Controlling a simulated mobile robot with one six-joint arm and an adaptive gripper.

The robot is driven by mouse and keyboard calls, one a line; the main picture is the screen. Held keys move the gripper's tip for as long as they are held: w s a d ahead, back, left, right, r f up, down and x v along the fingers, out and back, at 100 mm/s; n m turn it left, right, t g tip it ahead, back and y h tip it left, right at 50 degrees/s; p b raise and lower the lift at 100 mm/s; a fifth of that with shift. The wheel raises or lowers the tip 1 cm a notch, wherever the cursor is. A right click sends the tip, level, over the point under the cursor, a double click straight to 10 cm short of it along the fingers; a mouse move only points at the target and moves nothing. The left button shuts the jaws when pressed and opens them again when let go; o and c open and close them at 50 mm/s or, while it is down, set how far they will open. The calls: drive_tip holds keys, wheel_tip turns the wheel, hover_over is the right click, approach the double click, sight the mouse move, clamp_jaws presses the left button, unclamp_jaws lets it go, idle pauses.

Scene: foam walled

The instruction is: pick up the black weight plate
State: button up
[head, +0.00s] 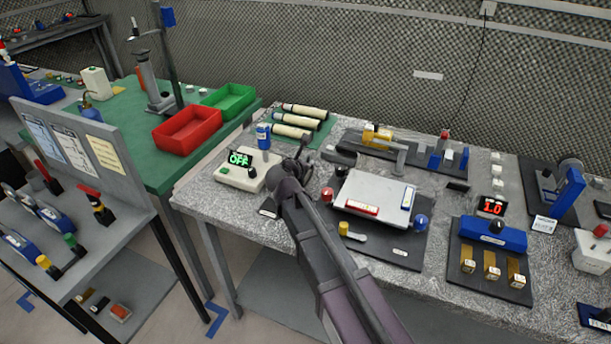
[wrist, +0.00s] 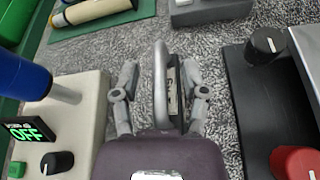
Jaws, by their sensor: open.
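My gripper (head: 288,166) is over the speckled bench, just right of the white box with the green OFF display. In the wrist view its two fingers (wrist: 160,72) are spread apart. Between them stands a thin, rounded grey edge with a dark side and a small pale label (wrist: 172,90). This looks like the black weight plate seen nearly edge-on, but I cannot be sure. A gap shows between it and each finger, so it is not clamped. In the head view my gripper and arm hide most of this spot.
The white OFF box (head: 247,170) is close on the left. A dark base with a grey panel (head: 373,195) and knobs is close on the right. A dark grey block (head: 340,157) and rolled tubes on a green mat (head: 322,134) lie behind. Bare bench shows between them.

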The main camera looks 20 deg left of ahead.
idle(0.4)
clamp_jaws()
drive_tip(key=shift+r, duration=0.15)
drive_tip(key=shift+r+p, duration=1.75)
drive_tip(key=shift+p, duration=0.15)
drive_tip(key=s+d+r+p, duration=0.1)
drive_tip(key=s+d, duration=0.1)
drive_tip(key=s, duration=1.3)
drive_tip(key=shift+s+d, duration=0.15)
drive_tip(key=shift+s, duration=0.25)
drive_tip(key=shift+r, duration=0.1)
